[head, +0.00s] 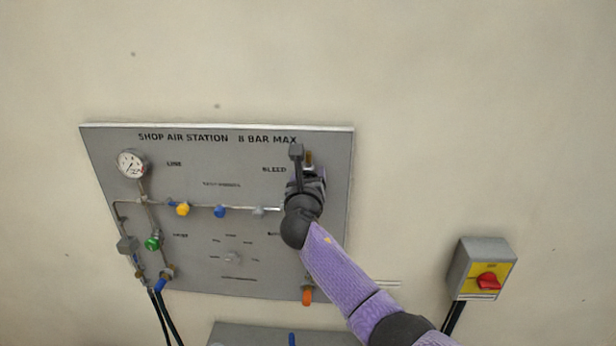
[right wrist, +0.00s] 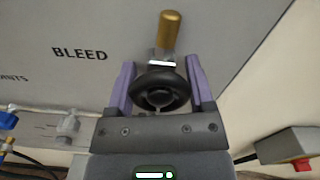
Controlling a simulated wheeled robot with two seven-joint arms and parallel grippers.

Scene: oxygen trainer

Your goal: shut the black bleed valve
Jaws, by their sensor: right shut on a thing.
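The black bleed valve's round handwheel (right wrist: 160,88) sits between the two purple fingers of my right gripper (right wrist: 161,85) in the right wrist view. The fingers stand on its left and right sides, and the gripper is shut on it. A brass outlet (right wrist: 168,32) rises above the wheel, and the word BLEED is printed to its left. In the head view my right gripper (head: 308,176) is at the upper right of the grey panel (head: 200,270), and it hides the handwheel. Whether the valve is open or shut cannot be told. My left gripper is not in view.
A gauge (head: 132,164), a yellow knob (head: 183,209), a blue knob (head: 220,211) and a green knob (head: 153,242) are on the panel's left and middle. An orange part (head: 307,296) is below my right arm. A red switch (head: 489,281) is on a box at right.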

